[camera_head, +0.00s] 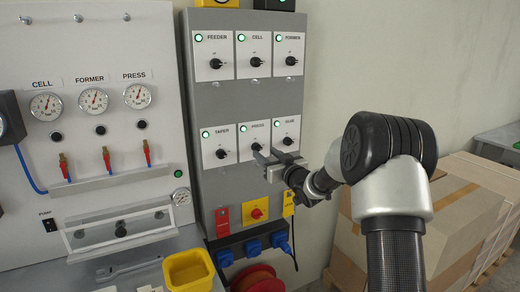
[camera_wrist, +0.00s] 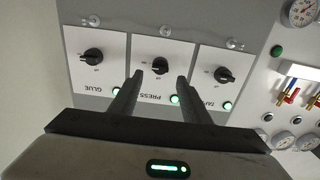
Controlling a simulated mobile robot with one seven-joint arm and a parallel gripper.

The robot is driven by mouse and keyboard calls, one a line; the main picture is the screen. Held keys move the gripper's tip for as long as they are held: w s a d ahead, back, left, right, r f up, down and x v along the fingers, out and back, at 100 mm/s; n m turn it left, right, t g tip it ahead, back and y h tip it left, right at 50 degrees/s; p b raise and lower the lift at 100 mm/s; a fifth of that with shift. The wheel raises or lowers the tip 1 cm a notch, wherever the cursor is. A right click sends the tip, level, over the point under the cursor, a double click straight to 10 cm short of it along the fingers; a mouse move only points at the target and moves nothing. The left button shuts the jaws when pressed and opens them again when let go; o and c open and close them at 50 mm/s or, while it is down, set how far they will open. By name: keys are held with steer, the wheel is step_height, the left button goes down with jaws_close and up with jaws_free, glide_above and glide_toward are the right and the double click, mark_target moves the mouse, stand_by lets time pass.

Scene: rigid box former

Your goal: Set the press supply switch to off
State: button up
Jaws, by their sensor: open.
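The PRESS supply switch (camera_head: 257,146) is a black rotary knob on a white plate, bottom row middle of the grey cabinet. In the wrist view the PRESS knob (camera_wrist: 160,66) shows upside down between the two fingertips, with its green lamp (camera_wrist: 174,99) lit. I cannot clearly tell which way the knob points. My gripper (camera_head: 265,157) is open in front of the PRESS plate; in the wrist view its fingers (camera_wrist: 160,78) stand either side of the knob, apparently without touching it. The head view partly hides the lower part of the plate behind the fingers.
The TAPER switch (camera_head: 221,153) and GLUE switch (camera_head: 287,141) flank it closely. FEEDER, CELL and FORMER switches (camera_head: 290,61) sit above. Below are a red-yellow main switch (camera_head: 256,212) and blue sockets (camera_head: 252,246). Cardboard boxes (camera_head: 455,215) stand right; a gauge panel (camera_head: 110,60) stands left.

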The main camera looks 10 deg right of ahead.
mark_target(259, 149)
steer(key=x, duration=0.5)
steer(key=shift+w+a, duration=0.1)
steer(key=shift+w, duration=0.15)
steer(key=c, duration=1)
